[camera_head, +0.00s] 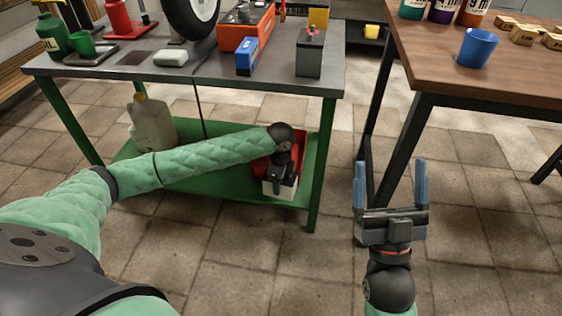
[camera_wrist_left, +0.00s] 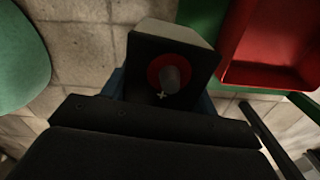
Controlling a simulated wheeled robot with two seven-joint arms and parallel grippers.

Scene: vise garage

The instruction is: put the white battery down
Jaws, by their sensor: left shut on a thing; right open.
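The white battery (camera_head: 281,188) has a pale body and a black top. In the left wrist view the battery (camera_wrist_left: 176,68) shows a red-ringed terminal and a plus mark on that top. My left gripper (camera_head: 281,176) is shut on it at the front edge of the green lower shelf (camera_head: 215,183). The battery's underside is hidden, so I cannot tell whether it touches the shelf. My right gripper (camera_head: 391,168) is open and empty, over the floor between the two tables.
A red bin (camera_wrist_left: 275,78) is on the shelf beside the battery. A pale jug (camera_head: 152,123) stands at the shelf's left. The workbench top (camera_head: 130,75) above carries a dark battery (camera_head: 310,56), a blue box (camera_head: 247,57) and tools. A wooden table (camera_head: 440,50) stands right.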

